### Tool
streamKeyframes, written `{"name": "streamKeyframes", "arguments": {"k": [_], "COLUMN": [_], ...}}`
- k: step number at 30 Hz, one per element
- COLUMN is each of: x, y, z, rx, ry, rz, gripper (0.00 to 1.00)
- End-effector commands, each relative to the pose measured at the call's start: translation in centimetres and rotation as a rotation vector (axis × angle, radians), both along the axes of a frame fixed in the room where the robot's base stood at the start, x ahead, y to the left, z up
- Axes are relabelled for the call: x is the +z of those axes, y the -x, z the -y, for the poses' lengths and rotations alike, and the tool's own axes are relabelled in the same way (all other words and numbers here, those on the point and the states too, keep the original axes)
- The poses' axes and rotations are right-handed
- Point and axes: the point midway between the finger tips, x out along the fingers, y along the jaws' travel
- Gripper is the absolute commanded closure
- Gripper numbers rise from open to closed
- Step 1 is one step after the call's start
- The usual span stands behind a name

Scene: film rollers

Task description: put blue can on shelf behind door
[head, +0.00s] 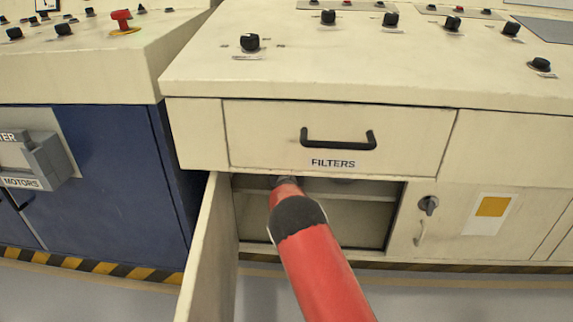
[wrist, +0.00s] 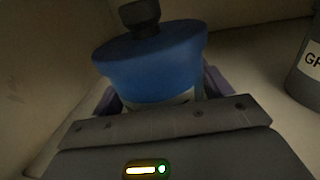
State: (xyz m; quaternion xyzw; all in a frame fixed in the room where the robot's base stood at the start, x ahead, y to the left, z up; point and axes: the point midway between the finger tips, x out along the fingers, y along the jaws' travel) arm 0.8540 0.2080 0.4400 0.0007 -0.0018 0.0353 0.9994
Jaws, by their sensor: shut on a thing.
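The blue can (wrist: 150,62), with a dark cap and a pale label band, is between the fingers of my gripper (wrist: 158,95) in the wrist view. My gripper is shut on it, inside the cabinet. The cabinet door (head: 212,250) stands open at the left of the opening in the head view. The shelf (head: 355,195) shows as a pale ledge inside the opening, and a pale surface (wrist: 270,65) shows around the can in the wrist view. In the head view my red arm reaches into the opening and hides the can and gripper. I cannot tell whether the can touches the shelf.
A grey container with a partly visible label (wrist: 309,70) stands to the right of the can. The FILTERS drawer (head: 340,135) is shut above the opening. A blue cabinet (head: 115,170) stands at the left.

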Motion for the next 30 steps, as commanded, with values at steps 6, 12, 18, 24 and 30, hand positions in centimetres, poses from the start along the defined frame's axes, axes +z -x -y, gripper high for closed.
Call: {"name": "streamKeyframes", "arguments": {"k": [6,12,18,24,30], "x": [0.0,-0.1,-0.1,0.0,0.0], "y": [0.0,0.0,0.1,1.6,4.8], "z": [0.0,0.0,0.0,0.1,0.3], "rx": [0.0,0.0,0.0,-0.001,0.0], "ry": [0.0,0.0,0.0,0.0,0.0], "rz": [0.0,-0.001,-0.003,-0.003,-0.003], "gripper": [0.49,0.0,0.0,0.0,0.0]}}
